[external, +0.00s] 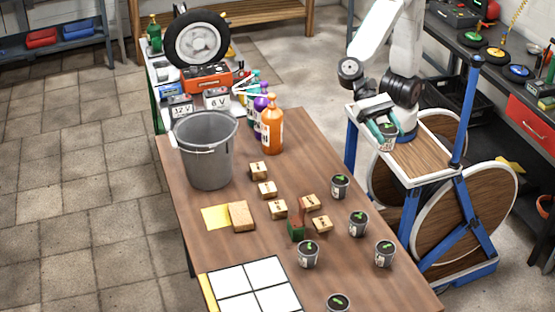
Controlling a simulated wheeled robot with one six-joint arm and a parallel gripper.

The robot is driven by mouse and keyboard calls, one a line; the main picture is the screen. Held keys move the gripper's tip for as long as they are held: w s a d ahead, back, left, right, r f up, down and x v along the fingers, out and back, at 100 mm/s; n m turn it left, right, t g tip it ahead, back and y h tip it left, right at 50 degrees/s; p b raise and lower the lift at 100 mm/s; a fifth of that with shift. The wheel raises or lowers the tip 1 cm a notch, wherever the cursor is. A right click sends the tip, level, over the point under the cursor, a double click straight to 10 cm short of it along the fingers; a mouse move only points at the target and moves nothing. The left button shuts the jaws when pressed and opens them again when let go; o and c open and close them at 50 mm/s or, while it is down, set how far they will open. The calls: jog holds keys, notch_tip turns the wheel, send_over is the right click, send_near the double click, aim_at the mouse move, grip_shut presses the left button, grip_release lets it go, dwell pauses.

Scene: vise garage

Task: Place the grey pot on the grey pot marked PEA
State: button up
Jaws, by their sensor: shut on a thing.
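My gripper (383,124) is at the upper right, above the wooden top of a blue-framed cart. It is shut on a small grey pot (388,144) with a white label and a green top. The held pot looks upright. Several similar grey pots stand on the brown table: one near its right edge (340,187), one below that (358,224), one at the lower right (384,254), one at the lower middle (308,255) and one at the bottom edge (337,303). Their labels are too small to read, so I cannot tell which is marked PEA.
The cart (424,160) stands beside the table.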

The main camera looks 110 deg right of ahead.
jog(key=s+a+f+n+g, duration=0.1)
jog(key=s+a+n+g, duration=0.1)
jog(key=s+a, duration=0.45)
send_over(386, 248)
notch_tip(386, 248, down, 19)
jog(key=shift+s+d+r, duration=0.1)
jog(key=shift+d+r, duration=0.05)
jog(key=shift+r, duration=0.05)
jog(key=shift+f, duration=1.7)
jog(key=shift+f, duration=0.1)
jog(key=o, duration=1)
jog(key=shift+f, duration=0.1)
jog(key=shift+o, duration=0.2)
